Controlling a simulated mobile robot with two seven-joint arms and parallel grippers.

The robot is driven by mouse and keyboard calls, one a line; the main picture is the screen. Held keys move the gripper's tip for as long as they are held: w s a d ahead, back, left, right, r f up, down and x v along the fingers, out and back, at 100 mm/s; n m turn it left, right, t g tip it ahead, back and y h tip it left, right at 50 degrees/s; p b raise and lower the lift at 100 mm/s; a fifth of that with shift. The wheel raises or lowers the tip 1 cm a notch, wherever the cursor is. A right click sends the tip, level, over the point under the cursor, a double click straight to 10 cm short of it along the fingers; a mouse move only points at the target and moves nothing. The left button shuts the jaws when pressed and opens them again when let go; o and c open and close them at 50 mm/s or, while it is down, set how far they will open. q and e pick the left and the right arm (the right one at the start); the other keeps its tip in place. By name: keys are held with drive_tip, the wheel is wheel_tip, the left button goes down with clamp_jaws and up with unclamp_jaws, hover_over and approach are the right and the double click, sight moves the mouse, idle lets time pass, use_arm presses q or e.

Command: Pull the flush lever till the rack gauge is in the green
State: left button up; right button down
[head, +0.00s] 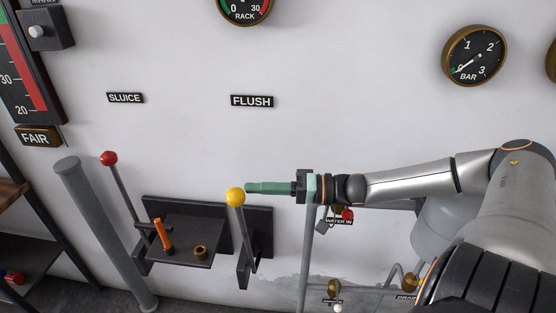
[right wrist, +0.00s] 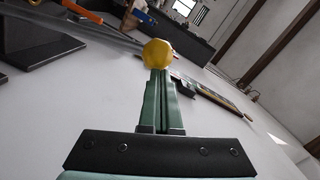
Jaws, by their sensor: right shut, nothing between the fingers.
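The flush lever (head: 244,230) has a yellow ball knob (head: 235,197) and stands below the FLUSH label (head: 252,101). My right gripper (head: 247,188) is shut and empty, its green fingers pointing left with their tips right beside the knob. In the right wrist view the knob (right wrist: 158,53) shows just beyond the closed fingertips (right wrist: 156,72); I cannot tell whether they touch it. The rack gauge (head: 244,12) is cut off at the top edge, with a green arc at left and red at right; its reading is not clear. My left gripper is not in view.
The red-knobbed sluice lever (head: 109,158) stands to the left, beside a grey pipe (head: 100,230). A dark shelf (head: 185,250) between the levers bears an orange-handled item (head: 162,234) and a brass piece. A BAR gauge (head: 474,55) hangs at upper right.

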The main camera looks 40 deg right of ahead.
drive_tip(key=p+v, duration=0.3)
drive_tip(key=v, duration=0.3)
drive_tip(key=shift+d, duration=0.1)
